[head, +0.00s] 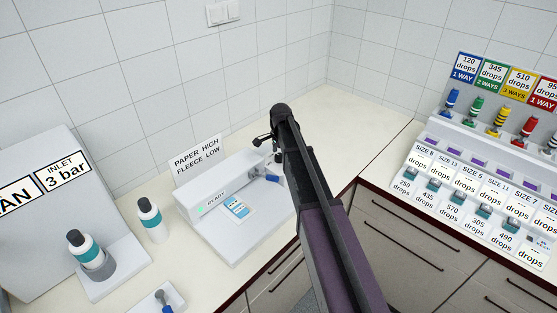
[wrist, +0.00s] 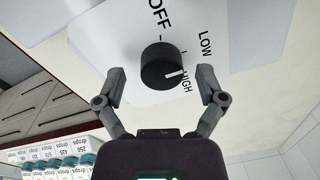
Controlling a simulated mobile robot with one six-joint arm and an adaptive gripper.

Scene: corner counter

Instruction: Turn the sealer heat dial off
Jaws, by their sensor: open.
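The sealer (head: 205,205) is a white machine on the counter with a green light and "READY" on its front. Its heat dial (wrist: 158,66) is a round black knob in the wrist view, on a white panel marked OFF, LOW and HIGH. The dial's white pointer mark aims at HIGH. My gripper (wrist: 160,72) is open, with one finger on each side of the dial and gaps visible between fingers and knob. In the head view my gripper (head: 264,141) is at the sealer's right end, and the dial cannot be made out there.
A sign reading "PAPER HIGH FLEECE LOW" (head: 197,158) stands behind the sealer. A blue-and-white packet (head: 236,208) lies at its front. Bottles (head: 152,219) and a grey machine (head: 45,215) stand left. A dropper rack (head: 480,175) fills the right counter. The back corner is clear.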

